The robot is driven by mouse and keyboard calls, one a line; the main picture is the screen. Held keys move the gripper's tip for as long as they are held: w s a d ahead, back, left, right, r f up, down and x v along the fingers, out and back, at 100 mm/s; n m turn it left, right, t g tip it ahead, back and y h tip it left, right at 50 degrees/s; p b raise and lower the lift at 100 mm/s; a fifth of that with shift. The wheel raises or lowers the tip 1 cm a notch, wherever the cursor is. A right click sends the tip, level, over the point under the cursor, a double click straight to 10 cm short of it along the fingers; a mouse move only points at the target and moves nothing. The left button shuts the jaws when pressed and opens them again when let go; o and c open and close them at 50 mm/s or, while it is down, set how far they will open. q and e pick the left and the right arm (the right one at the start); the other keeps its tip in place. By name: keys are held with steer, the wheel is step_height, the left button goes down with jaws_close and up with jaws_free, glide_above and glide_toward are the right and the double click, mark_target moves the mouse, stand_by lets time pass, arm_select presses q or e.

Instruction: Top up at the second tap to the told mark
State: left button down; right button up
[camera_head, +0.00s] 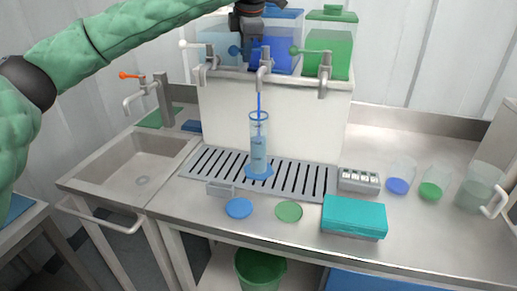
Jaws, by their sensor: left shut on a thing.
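A clear measuring cylinder (258,150) with a blue foot stands upright on the slotted drain grate under the middle tap (264,72). A thin blue stream runs from this tap into it, and pale blue liquid fills much of its height; its marks are too small to read. The middle tap's blue-knobbed lever (235,50) points left and is open. My left gripper (245,36) is just above it, shut on what appears to be this lever, though the contact is hard to see. The blue tank (278,45) stands behind, partly hidden by my gripper. My right gripper is out of view.
A pale blue tank (217,46) and a green tank (328,52) flank the blue one, each behind its tap. A sink (138,168) lies left. A teal box (354,216), a small labelled unit (359,181), cups and a jug (478,190) stand right.

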arm_select(q)
steer(key=w+m+h, duration=0.1)
steer(key=m, duration=0.1)
steer(key=w+m, duration=0.1)
steer(key=m, duration=0.1)
steer(key=w+m+h+p, duration=0.1)
steer(key=m, duration=0.2)
steer(key=shift+r+h, duration=0.15)
steer(key=shift+h, duration=0.15)
steer(key=c, duration=1.5)
jaws_free()
steer(key=shift+c, duration=0.2)
steer(key=shift+o, duration=0.8)
steer(key=shift+w, duration=0.15)
